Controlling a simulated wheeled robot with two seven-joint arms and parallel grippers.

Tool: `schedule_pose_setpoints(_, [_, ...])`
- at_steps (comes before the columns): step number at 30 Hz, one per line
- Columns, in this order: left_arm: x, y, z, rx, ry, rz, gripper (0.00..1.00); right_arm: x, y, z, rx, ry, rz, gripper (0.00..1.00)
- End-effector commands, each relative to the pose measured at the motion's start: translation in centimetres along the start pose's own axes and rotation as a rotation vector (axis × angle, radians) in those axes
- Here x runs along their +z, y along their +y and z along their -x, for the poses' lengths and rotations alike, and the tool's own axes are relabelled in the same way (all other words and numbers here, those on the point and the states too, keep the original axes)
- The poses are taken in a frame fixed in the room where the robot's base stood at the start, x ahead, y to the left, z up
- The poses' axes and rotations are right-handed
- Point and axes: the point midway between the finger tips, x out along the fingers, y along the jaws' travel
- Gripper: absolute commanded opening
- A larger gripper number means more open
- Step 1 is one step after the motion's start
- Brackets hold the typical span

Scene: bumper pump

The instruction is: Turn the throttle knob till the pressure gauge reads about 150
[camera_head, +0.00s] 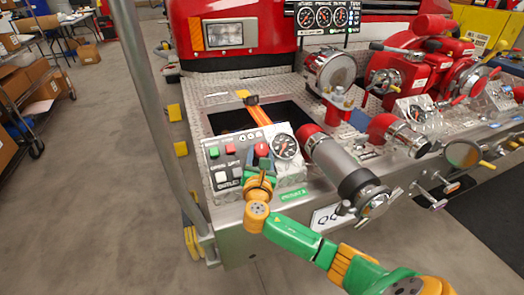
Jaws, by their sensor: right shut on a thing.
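The throttle knob is the red knob (261,150) on the silver control panel (213,152) at the front of the truck's bumper. My right gripper (261,165) comes up from below and is shut on this knob, hiding its lower part. The pressure gauge (284,146) is a round dial just right of the knob. Its needle is too small to read. My left gripper is not in view.
A thick grey and black pipe (340,165) lies right of the gauge, close to my right arm. Small red, green and white buttons (229,148) sit left of the knob. A dark recess with an orange strip (258,112) lies behind. A metal pole (155,110) stands left.

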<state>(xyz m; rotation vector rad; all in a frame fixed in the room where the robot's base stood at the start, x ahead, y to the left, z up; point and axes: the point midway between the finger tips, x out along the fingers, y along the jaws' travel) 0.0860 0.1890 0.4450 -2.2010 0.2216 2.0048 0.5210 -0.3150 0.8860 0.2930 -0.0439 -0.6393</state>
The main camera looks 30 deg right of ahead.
Motion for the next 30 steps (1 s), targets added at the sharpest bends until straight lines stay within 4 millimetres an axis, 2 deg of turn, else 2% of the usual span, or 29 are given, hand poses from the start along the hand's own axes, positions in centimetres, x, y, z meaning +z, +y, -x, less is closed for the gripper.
schedule_pose_setpoints(15, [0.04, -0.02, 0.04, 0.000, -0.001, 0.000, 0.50, 0.04, 0.67, -0.12, -0.295, -0.016, -0.181, 0.00])
schedule_pose_setpoints(30, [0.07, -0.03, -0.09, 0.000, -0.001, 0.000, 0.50, 0.14, 0.72, -0.19, -0.365, -0.021, -0.223, 0.00])
